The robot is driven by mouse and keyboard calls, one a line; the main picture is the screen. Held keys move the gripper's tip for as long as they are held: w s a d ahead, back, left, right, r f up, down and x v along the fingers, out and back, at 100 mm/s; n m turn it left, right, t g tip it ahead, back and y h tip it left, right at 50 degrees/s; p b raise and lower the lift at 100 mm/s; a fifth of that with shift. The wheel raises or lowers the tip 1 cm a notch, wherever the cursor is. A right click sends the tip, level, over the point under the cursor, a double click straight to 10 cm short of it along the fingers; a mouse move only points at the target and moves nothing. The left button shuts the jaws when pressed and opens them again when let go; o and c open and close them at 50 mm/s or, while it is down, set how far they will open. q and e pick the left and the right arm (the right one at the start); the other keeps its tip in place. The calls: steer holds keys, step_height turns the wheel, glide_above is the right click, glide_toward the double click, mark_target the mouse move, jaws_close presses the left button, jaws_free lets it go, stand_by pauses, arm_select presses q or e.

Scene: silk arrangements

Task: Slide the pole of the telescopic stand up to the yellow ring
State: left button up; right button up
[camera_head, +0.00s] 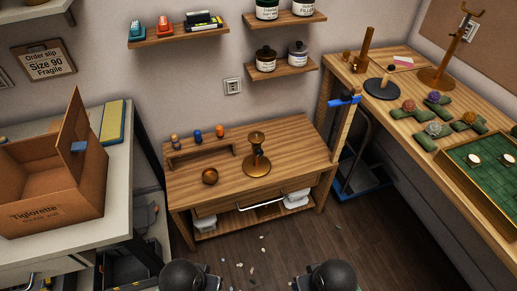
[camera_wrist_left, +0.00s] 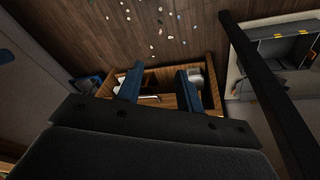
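A stand with a round black base (camera_head: 382,89) and a short thin upright pole (camera_head: 386,78) is on the right worktop, near the wall. It looks like the telescopic stand, but it is too small to be sure. I cannot make out a yellow ring on it. A brass-brown stand (camera_head: 257,160) with a cup-shaped top is on the middle table. My left gripper (camera_wrist_left: 157,82) shows in the left wrist view, its two blue fingers wide apart with nothing between them. It is apart from both stands. My right gripper is in neither view.
The right worktop also holds a wooden block with an upright (camera_head: 363,50), a brown hooked stand (camera_head: 449,55), several green pads with flowers (camera_head: 437,129) and a green tray (camera_head: 455,160). A cardboard box (camera_head: 45,190) stands left. The floor (camera_head: 300,235) is open, with small scraps.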

mark_target(256, 141)
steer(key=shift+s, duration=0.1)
arm_select(q)
steer(key=shift+o, duration=1.3)
steer(key=shift+w, duration=0.1)
steer(key=w+f+m+t+y, duration=0.2)
steer(key=w+m, duration=0.1)
steer(key=w, duration=0.5)
steer(key=w+a+f+m+t+y, duration=0.1)
steer(key=w+f+m+t+y, duration=0.2)
steer(key=w, duration=0.6)
steer(key=w+m+t+y, duration=0.15)
steer(key=w+m, duration=0.25)
steer(key=w, duration=0.4)
steer(key=shift+w+d+r+m+t+h+p, duration=0.1)
steer(key=shift+w+d+r+m+t+h, duration=0.65)
steer(key=shift+w+d+m+t, duration=2.5)
steer(key=shift+w+d+r+m+g+h+p, duration=0.15)
steer(key=shift+w+d+r+m+h, duration=1)
steer(key=shift+w+m, duration=4.65)
steer(key=shift+w+d+r+m+t+h+p, duration=0.15)
steer(key=shift+w+d+m+t+h, duration=0.3)
steer(key=shift+w+d+m+t, duration=3.8)
steer(key=w+a+n+g, duration=0.1)
steer(key=w+g, duration=0.1)
steer(key=w+a+n+g, duration=0.2)
steer(key=g, duration=0.1)
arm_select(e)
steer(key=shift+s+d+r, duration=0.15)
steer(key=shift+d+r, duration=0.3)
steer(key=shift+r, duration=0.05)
